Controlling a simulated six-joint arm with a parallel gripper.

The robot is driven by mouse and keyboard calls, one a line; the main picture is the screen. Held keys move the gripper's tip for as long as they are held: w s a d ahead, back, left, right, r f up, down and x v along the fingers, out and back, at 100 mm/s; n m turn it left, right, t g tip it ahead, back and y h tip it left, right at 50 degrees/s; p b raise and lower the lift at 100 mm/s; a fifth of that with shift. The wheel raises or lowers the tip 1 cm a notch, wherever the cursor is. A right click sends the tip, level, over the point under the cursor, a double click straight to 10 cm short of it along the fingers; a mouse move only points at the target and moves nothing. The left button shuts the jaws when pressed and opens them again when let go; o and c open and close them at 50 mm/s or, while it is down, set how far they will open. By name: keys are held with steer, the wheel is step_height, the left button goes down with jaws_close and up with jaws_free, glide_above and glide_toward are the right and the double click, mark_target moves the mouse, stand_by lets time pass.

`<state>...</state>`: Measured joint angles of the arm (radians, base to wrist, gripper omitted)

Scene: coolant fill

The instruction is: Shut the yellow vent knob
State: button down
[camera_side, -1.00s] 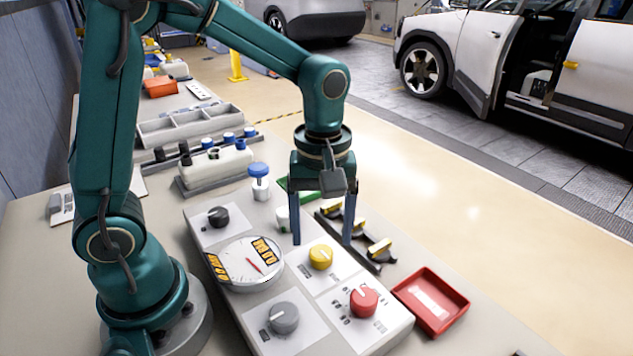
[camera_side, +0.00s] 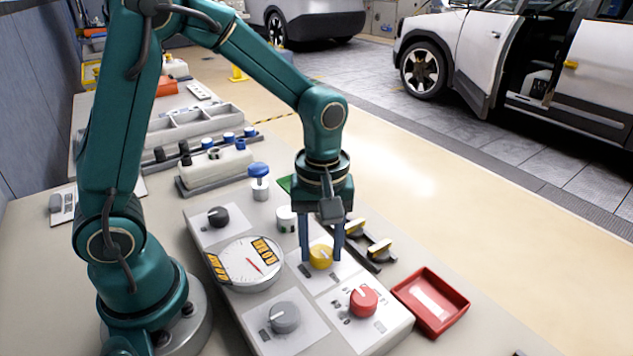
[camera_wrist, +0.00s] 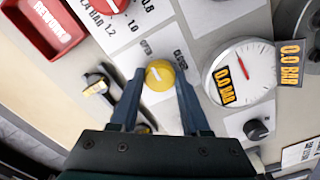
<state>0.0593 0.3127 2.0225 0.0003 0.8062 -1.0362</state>
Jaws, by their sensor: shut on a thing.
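The yellow vent knob (camera_side: 320,257) sits on a white label plate on the grey panel. It also shows in the wrist view (camera_wrist: 159,75), with a pale pointer line across its top. My gripper (camera_side: 321,256) points down over the knob, one finger on each side. In the wrist view my gripper (camera_wrist: 160,82) has its fingertips at the knob's two sides, shut on it.
A red knob (camera_side: 363,301), a grey knob (camera_side: 284,317) and a black knob (camera_side: 218,216) stand on the same panel. A round gauge (camera_side: 250,262) reads 0.0 BAR. A red tray (camera_side: 431,302) lies at right, and yellow-topped black fittings (camera_side: 378,250) stand behind.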

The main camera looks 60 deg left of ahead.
steer(key=shift+m, duration=0.3)
steer(key=m, duration=0.3)
steer(key=shift+m, duration=0.3)
steer(key=m, duration=0.8)
steer(key=shift+m, duration=2.4)
steer(key=shift+c, duration=1.9)
jaws_free()
